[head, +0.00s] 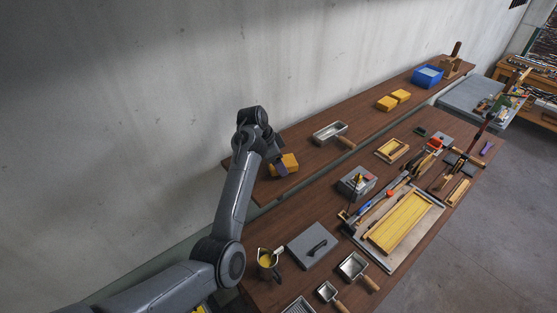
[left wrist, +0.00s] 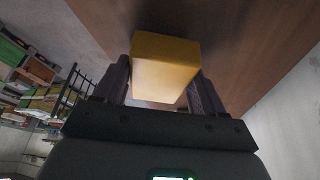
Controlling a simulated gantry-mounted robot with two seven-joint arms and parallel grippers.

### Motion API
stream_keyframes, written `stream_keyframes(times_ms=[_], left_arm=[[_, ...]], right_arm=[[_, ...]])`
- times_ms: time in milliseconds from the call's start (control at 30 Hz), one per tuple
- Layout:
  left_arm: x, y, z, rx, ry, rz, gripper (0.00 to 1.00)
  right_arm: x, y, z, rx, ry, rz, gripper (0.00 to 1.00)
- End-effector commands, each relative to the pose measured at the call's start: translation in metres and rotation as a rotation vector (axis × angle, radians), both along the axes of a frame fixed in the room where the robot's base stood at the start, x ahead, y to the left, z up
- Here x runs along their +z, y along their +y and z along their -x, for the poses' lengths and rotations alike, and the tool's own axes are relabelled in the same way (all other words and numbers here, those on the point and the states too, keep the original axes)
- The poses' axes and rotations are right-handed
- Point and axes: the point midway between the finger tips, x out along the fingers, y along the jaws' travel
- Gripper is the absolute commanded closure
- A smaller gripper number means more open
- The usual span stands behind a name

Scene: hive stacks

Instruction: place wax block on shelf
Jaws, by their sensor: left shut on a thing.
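A yellow wax block (head: 289,162) is at the near left end of the brown wall shelf (head: 310,155) in the head view. My left gripper (head: 281,168) is shut on this block from the side. In the left wrist view the block (left wrist: 165,68) sits between the two dark fingers, with the brown wooden shelf surface (left wrist: 235,30) close by it. I cannot tell whether the block touches the shelf. Two more yellow wax blocks (head: 393,100) lie farther along the shelf. My right gripper does not show in either view.
On the shelf stand a metal pan with a wooden handle (head: 331,132) and a blue tub (head: 427,77). The lower bench (head: 345,206) holds a jug (head: 268,261), a grey lidded box (head: 313,246), a framed yellow comb (head: 400,222) and several tools. The shelf between block and pan is clear.

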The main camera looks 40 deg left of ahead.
Motion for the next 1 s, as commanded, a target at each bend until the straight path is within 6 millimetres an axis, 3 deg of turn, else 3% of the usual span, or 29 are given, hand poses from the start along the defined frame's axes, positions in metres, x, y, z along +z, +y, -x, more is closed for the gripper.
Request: stream_keyframes(times_ms=[467,500,667,1000], left_arm=[[-0.0094,0.0003,-0.0001,0.001,-0.001,0.000,0.66],[-0.0106,0.0003,0.0000,0.001,-0.001,0.000,0.29],[-0.0101,0.0002,0.0000,0.001,0.000,0.000,0.05],[-0.0077,0.0003,0.0000,0.001,-0.001,0.000,0.05]], right_arm=[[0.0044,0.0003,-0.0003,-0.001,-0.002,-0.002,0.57],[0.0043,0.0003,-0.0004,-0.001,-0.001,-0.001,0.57],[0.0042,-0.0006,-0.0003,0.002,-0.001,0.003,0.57],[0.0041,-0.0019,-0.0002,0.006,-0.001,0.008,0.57]])
